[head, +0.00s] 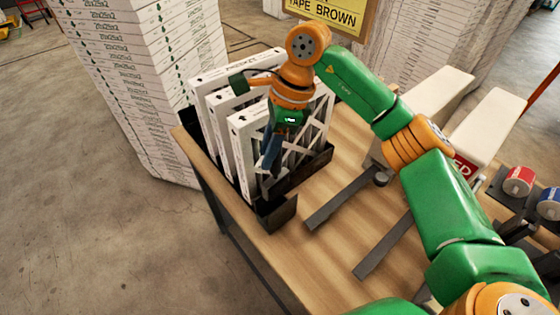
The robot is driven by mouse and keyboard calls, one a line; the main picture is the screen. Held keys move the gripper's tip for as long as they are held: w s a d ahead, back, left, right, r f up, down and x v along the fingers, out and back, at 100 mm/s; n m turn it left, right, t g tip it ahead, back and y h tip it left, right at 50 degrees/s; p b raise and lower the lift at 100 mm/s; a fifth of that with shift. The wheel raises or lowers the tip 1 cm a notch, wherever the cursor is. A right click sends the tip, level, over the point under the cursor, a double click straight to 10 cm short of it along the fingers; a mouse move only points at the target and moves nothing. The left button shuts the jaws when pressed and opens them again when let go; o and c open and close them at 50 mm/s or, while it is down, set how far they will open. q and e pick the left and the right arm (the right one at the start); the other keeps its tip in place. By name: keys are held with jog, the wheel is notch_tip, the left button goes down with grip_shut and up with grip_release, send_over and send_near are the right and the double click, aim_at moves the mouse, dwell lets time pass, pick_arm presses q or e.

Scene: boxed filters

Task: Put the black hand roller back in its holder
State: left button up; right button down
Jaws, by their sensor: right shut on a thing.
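My right gripper (270,150) points down in front of the nearest white-framed filter (247,125). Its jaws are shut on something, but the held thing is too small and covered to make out. I cannot pick out a black hand roller or its holder for certain. Dark equipment (512,205) with a red roll (518,180) and a blue roll (549,204) is at the right edge, partly behind my arm. My left gripper is not in view.
Several filters stand upright in a black rack (277,212) on the wooden table (290,265). Tall stacks of white boxes (135,80) stand behind. Two long white pieces (435,100) with grey bars (345,202) lie right of the rack. A yellow sign (325,12) stands at the back.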

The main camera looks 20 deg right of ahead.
aim_at(274, 180)
jog(key=shift+w+a+r+m, duration=0.1)
jog(key=shift+w+r+m, duration=0.15)
jog(key=shift+w, duration=0.3)
jog(key=shift+s+d+r, duration=0.1)
jog(key=shift+s+r, duration=0.05)
jog(key=shift+s, duration=0.35)
jog(key=shift+s+d+r, duration=0.1)
jog(key=shift+s+r, duration=0.05)
jog(key=shift+s, duration=0.3)
jog(key=shift+w+f+b, duration=0.15)
jog(key=shift+f+b, duration=0.25)
jog(key=shift+f, duration=0.1)
jog(key=f+b, duration=0.5)
jog(key=f, duration=0.1)
jog(key=f+b, duration=0.4)
jog(key=f, duration=0.2)
jog(key=shift+w+a+b, duration=0.1)
jog(key=shift+w+b, duration=0.1)
jog(key=shift+b, duration=0.15)
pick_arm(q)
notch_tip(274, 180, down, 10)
pick_arm(e)
jog(key=shift+r, duration=0.1)
jog(key=c, duration=0.5)
grip_release()
